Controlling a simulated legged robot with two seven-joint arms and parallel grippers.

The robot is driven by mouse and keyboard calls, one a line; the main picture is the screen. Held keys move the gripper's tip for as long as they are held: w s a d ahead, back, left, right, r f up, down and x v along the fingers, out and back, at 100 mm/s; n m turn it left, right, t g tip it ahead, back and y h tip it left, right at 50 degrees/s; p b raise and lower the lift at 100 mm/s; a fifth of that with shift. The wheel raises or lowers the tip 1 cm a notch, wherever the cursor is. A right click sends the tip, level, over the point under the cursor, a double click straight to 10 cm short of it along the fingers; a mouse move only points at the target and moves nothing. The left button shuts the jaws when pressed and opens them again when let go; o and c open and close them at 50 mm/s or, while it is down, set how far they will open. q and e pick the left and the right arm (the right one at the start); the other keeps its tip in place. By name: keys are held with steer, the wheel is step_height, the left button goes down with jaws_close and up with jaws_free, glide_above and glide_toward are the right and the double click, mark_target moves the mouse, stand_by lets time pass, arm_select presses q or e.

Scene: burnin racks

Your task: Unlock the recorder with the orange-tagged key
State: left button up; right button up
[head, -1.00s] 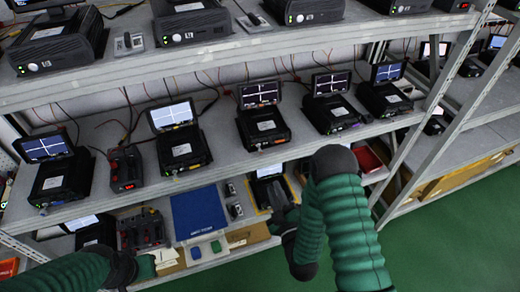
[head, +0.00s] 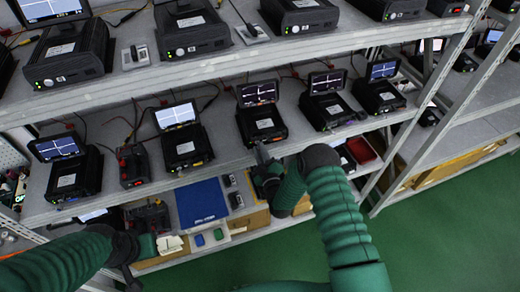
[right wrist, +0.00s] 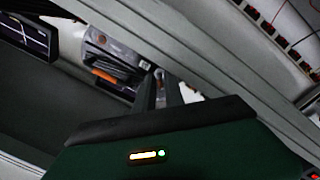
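Several black recorders with small screens stand on the middle shelf. The recorder (head: 262,124) in the middle has an orange mark on its front edge. My right gripper (head: 260,155) is just in front of and below that edge; I cannot tell whether it touches. In the right wrist view its two narrow fingers (right wrist: 162,92) lie close together, pointing at a grey box (right wrist: 118,50) with an orange strip (right wrist: 107,77). Whether they hold anything is unclear. I cannot make out the orange-tagged key. My left gripper (head: 130,276) is low at the left, fingers unclear.
A red tray (head: 361,150) is to the right. The upper shelf edge (head: 200,75) overhangs, and a slanted metal post (head: 415,110) stands at the right. Green floor is clear.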

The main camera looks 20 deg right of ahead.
steer(key=shift+c, duration=1.2)
steer(key=shift+a, duration=0.1)
jaws_close()
steer(key=m+b, duration=0.3)
steer(key=shift+f+m+b, duration=0.1)
steer(key=shift+m+b, duration=0.2)
steer(key=m+b, duration=0.4)
steer(key=shift+m, duration=0.3)
steer(key=m+b, duration=0.4)
steer(key=m, duration=0.1)
steer(key=shift+d, duration=0.3)
steer(key=shift+r+m+b, duration=0.15)
steer(key=shift+m+b, duration=0.6)
steer(key=shift+m, duration=0.4)
steer(key=shift+r+m+b, duration=0.1)
steer(key=shift+m+b, duration=0.65)
steer(key=shift+m, duration=0.4)
steer(key=shift+d, duration=0.1)
